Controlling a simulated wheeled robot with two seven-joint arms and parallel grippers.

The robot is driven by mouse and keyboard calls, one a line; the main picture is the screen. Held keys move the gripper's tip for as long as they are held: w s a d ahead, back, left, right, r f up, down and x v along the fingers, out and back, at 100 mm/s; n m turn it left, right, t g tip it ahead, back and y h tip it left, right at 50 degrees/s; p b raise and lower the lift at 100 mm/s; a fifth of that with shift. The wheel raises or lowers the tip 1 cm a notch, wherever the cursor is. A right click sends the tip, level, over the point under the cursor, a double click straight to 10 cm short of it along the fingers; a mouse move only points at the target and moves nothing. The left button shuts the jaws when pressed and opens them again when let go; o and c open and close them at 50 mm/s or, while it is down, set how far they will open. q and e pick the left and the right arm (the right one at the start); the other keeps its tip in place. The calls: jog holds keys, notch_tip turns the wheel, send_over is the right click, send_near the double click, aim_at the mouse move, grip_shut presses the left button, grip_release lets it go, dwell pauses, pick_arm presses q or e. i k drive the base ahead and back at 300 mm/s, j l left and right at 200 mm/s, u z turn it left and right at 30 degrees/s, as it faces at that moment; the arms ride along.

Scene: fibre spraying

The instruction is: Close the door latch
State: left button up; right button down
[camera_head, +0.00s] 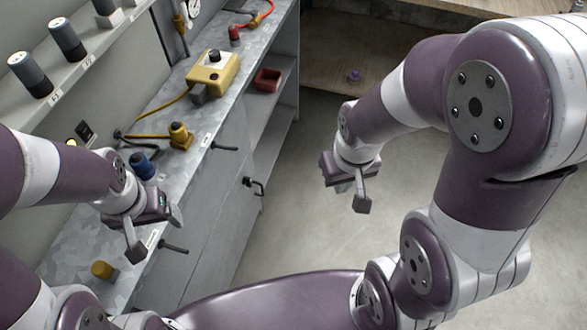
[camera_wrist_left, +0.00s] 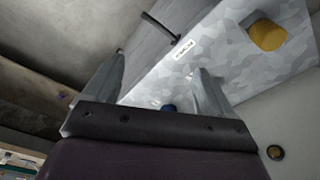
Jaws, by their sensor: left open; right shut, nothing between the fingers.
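A black latch-like handle (camera_head: 255,185) sits on the grey cabinet front below the bench edge. Two more black levers stick out from the bench edge, one further back (camera_head: 223,147) and one nearer (camera_head: 174,247). I cannot tell which one is the door latch. My left gripper (camera_head: 157,235) is open and empty above the bench, close to the nearer lever. In the left wrist view its fingers (camera_wrist_left: 157,82) are apart, and a black lever (camera_wrist_left: 163,30) with a label shows beyond them. My right gripper (camera_head: 362,205) is shut and empty over the floor, right of the cabinet and apart from it.
On the metal bench (camera_head: 80,240) stand a yellow box (camera_head: 213,72), a yellow fitting (camera_head: 180,135), a blue knob (camera_head: 142,165) and a yellow knob (camera_head: 103,270). A red tray (camera_head: 267,79) is further back. The floor (camera_head: 300,225) right of the cabinet is clear.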

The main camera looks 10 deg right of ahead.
aim_at(247, 181)
jog(key=i+l+u, duration=0.1)
jog(key=l+u, duration=0.3)
jog(key=l, duration=0.25)
jog(key=l+u, duration=0.35)
jog(key=l, duration=0.25)
